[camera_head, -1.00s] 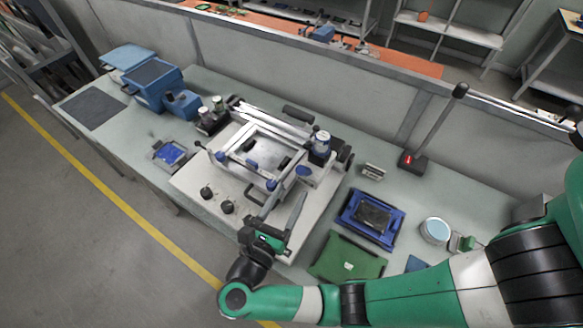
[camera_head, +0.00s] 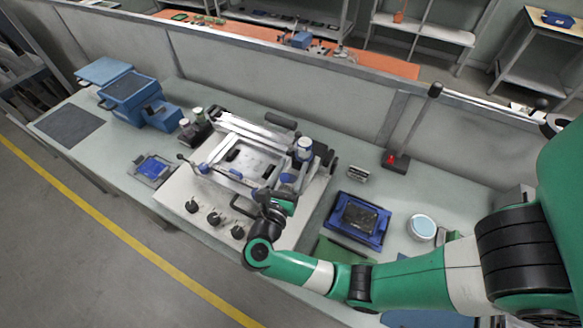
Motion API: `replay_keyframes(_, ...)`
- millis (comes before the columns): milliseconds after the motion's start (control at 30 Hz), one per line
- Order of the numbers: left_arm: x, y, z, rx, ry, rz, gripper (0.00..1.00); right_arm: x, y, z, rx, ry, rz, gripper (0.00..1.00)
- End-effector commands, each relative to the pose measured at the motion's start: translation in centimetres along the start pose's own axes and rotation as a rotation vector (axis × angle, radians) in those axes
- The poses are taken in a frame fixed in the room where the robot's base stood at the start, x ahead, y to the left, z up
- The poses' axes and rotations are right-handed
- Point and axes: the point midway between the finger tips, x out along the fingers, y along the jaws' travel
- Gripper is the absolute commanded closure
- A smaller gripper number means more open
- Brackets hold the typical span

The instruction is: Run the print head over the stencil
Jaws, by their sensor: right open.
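The stencil printer stands on a pale base plate (camera_head: 172,197) in the middle of the bench. Its silver stencil frame (camera_head: 222,178) lies over the plate, with a pale inner area and dark pieces inside. Metal rails (camera_head: 255,130) cross its back, and a blue-and-white jar (camera_head: 304,150) stands at its right. Which part is the print head is hard to tell. My right gripper (camera_head: 288,184) is open at the frame's front right corner, beside blue fittings. Its fingertips are partly hidden, and I cannot tell whether they touch anything. My left gripper is out of view.
Black knobs (camera_head: 214,218) stand along the plate's front edge. A blue tray (camera_head: 357,221) and a white-lidded tub (camera_head: 422,227) lie to the right. Blue machines (camera_head: 135,95) are at the left.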

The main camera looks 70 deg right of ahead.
Motion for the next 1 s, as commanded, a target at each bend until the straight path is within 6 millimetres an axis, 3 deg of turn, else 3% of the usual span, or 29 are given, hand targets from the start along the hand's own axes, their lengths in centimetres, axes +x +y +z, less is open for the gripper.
replay_keyframes(167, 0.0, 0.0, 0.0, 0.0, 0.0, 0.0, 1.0, 0.0, 0.01, 0.0, 0.0, 0.0, 0.001, 0.38)
replay_keyframes(500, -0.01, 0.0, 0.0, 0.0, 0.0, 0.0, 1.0, -0.03, 0.01, 0.01, 0.0, 0.0, 0.0, 0.98)
replay_keyframes(533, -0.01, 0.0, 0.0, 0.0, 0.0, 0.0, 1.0, -0.03, 0.01, 0.01, 0.0, 0.0, 0.0, 1.0)
replay_keyframes(1000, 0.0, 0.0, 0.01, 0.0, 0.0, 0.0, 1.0, -0.04, 0.01, 0.02, 0.0, -0.001, 0.0, 1.0)
